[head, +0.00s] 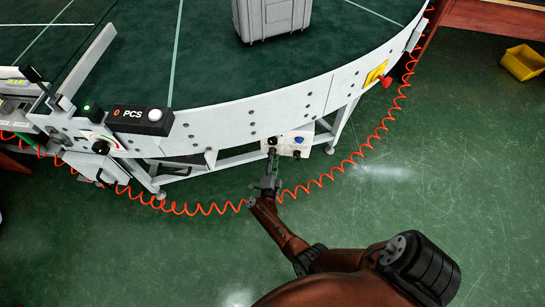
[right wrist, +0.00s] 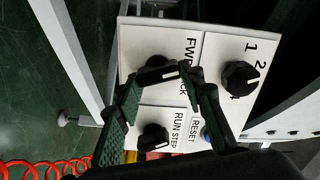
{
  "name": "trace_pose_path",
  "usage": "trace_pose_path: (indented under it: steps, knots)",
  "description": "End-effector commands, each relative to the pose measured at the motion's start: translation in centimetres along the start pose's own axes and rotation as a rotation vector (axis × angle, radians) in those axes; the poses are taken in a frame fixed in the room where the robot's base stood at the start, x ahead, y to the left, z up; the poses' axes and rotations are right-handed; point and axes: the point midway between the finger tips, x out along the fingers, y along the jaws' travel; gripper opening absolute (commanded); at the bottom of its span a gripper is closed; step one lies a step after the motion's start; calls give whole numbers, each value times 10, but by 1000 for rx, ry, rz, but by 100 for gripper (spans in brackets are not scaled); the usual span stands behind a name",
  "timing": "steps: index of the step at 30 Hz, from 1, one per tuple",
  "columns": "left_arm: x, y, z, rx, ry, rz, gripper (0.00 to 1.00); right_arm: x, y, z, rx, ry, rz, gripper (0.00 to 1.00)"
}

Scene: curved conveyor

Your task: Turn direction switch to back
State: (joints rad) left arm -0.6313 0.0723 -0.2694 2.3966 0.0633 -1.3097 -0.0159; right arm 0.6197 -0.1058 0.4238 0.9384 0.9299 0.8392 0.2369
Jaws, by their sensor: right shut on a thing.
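The direction switch (right wrist: 158,70) is a black knob with a white mark on a white panel labelled FWD and BACK, partly hidden in the right wrist view. My right gripper (right wrist: 165,80) has its fingers on either side of this knob and is shut on it. In the head view my right gripper (head: 270,158) reaches up to the control box (head: 303,139) under the conveyor's curved edge; the knob itself is hard to make out there. My left gripper is not in view.
The box also carries a RUN/STEP knob (right wrist: 154,138), a blue RESET button (right wrist: 206,135) and a numbered dial (right wrist: 240,78). An orange coiled hose (head: 345,165) hangs around the conveyor (head: 240,115). A grey crate (head: 272,20) stands on the belt. A yellow bin (head: 523,62) lies at right.

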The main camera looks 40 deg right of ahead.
Motion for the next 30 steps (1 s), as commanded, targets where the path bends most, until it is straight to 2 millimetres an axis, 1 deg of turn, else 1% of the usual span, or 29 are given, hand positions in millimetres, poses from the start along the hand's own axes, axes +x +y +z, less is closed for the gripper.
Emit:
trace_pose_path:
  steps: [1,15,24,30]
  knots:
    - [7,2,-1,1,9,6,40,-2,5,1,36,-2,4,12]
    - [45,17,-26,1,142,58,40,-2,8,2,475,-1,5,12]
    - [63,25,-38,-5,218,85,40,-2,8,4,710,-2,4,12]
    - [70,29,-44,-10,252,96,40,-2,8,4,811,-1,4,12]
